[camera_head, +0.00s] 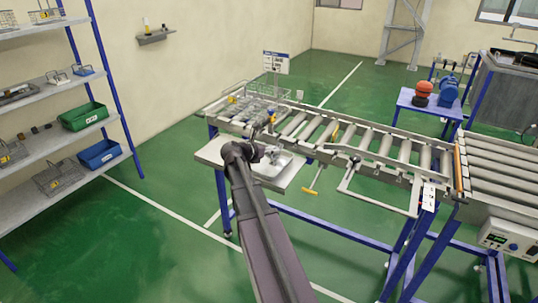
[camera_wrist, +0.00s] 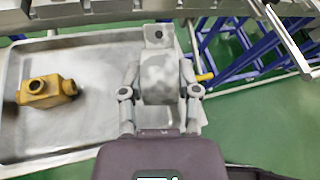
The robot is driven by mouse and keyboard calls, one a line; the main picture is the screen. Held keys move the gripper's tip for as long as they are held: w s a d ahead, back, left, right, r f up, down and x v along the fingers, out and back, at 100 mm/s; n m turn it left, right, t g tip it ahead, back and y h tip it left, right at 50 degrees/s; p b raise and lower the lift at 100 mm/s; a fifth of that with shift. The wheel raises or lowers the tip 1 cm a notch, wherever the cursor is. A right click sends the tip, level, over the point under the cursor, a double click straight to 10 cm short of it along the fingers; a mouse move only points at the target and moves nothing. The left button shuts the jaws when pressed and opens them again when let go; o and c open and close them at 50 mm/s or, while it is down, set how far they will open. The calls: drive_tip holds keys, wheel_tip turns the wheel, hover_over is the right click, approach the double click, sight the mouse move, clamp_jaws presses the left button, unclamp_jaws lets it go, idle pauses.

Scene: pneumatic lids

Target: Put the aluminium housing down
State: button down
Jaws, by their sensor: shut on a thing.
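The aluminium housing (camera_wrist: 160,88) is a grey block with a mottled face, held between the two fingers of my gripper (camera_wrist: 160,74) in the wrist view. A flat lug with a hole shows at its far end. It is over the right end of a shallow metal tray (camera_wrist: 95,58); I cannot tell whether it touches the tray. In the head view my gripper (camera_head: 258,148) is over the tray (camera_head: 213,153), which sits at the near side of the roller conveyor. My arm hides part of the tray there.
A yellow brass-like fitting (camera_wrist: 45,92) lies in the tray's left part. The tray's middle is bare. The roller conveyor (camera_head: 350,140) runs behind, with wire baskets (camera_head: 250,108) at its left end. A yellow-handled lever (camera_head: 318,180) sticks out right of the tray.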

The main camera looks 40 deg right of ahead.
drive_tip(key=shift+w+d+f, duration=0.1)
drive_tip(key=shift+w+d, duration=0.35)
drive_tip(key=shift+w, duration=0.2)
drive_tip(key=shift+w+d+f, duration=0.1)
drive_tip(key=shift+w+d, duration=0.35)
drive_tip(key=shift+w, duration=0.15)
drive_tip(key=shift+w+d+f+b, duration=0.2)
drive_tip(key=shift+w+f+b, duration=0.1)
drive_tip(key=shift+f+b, duration=0.2)
drive_tip(key=shift+w+d+f+b, duration=0.25)
drive_tip(key=shift+f+b, duration=0.1)
drive_tip(key=shift+b, duration=0.15)
drive_tip(key=shift+a+f+b, duration=0.1)
drive_tip(key=shift+f+b, duration=0.85)
drive_tip(key=shift+f, duration=0.15)
drive_tip(key=shift+c, duration=1.7)
unclamp_jaws()
